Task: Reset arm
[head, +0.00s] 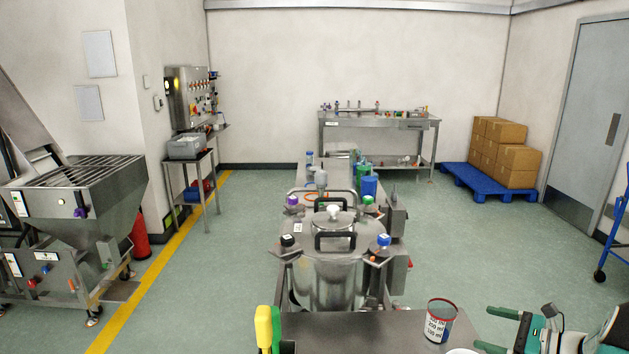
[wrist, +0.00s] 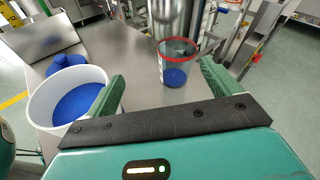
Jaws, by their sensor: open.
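My gripper (wrist: 165,90) is open in the wrist view, its two green fingers spread wide with nothing held between them. In the head view my gripper (head: 510,330) shows at the lower right, beside the metal table (head: 350,330). A clear beaker with a red rim (wrist: 176,62) stands upright on the table beyond the fingers, with blue material in it. The beaker also shows in the head view (head: 440,320). A white tub (wrist: 68,95) with blue contents stands by the left finger; I cannot tell if they touch.
A steel vessel (head: 333,270) with black handles stands beyond the table. A hopper machine (head: 75,210) is at the left, boxes on a blue pallet (head: 488,180) at the back right.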

